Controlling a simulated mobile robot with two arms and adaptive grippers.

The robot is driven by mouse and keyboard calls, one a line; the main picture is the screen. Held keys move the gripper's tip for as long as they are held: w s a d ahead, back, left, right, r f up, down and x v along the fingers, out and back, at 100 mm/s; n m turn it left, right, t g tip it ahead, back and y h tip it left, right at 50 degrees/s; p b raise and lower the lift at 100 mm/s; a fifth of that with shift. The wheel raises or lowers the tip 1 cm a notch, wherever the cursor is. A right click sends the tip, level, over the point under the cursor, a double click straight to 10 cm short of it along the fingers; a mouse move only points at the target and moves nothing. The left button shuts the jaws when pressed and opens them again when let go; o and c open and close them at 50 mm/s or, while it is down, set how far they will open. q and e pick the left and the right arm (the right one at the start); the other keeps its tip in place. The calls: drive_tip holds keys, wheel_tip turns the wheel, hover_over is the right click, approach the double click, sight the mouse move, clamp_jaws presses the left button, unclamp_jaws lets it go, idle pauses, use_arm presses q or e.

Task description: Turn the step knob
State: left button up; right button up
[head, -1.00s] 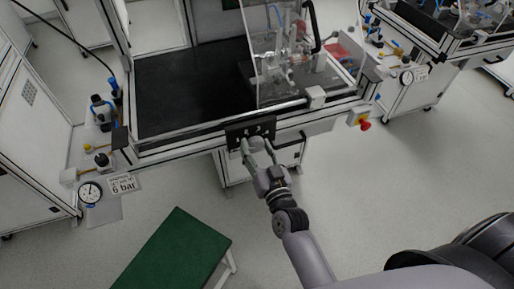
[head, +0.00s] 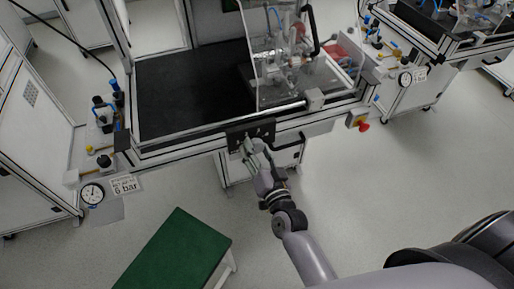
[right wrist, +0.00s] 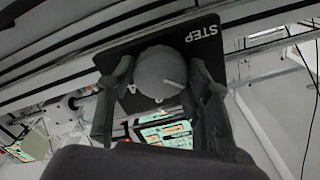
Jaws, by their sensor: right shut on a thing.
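The step knob (right wrist: 160,72) is a round grey knob with a white pointer line, on a black panel (right wrist: 203,33) marked STEP in the right wrist view. My right gripper (right wrist: 161,80) has a finger on each side of the knob and is shut on it. The white line points to the right and slightly down in that view. In the head view, the right gripper (head: 251,146) is at the black panel on the front edge of the workstation, and the knob is too small to make out. My left gripper is not in view.
The workstation (head: 190,136) has a black top and a clear guard (head: 262,75) over a fixture. A red emergency button (head: 363,126) is right of the panel. A green-topped stool or table (head: 175,255) stands at the front left. Open floor lies to the right.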

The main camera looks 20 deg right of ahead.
drive_tip(key=m, duration=0.5)
drive_tip(key=shift+p, duration=0.4)
idle(0.3)
drive_tip(key=o, duration=1.1)
drive_tip(key=shift+o, duration=0.2)
drive_tip(key=s, duration=1.2)
drive_tip(key=shift+d, duration=0.2)
drive_tip(key=shift+f, duration=0.1)
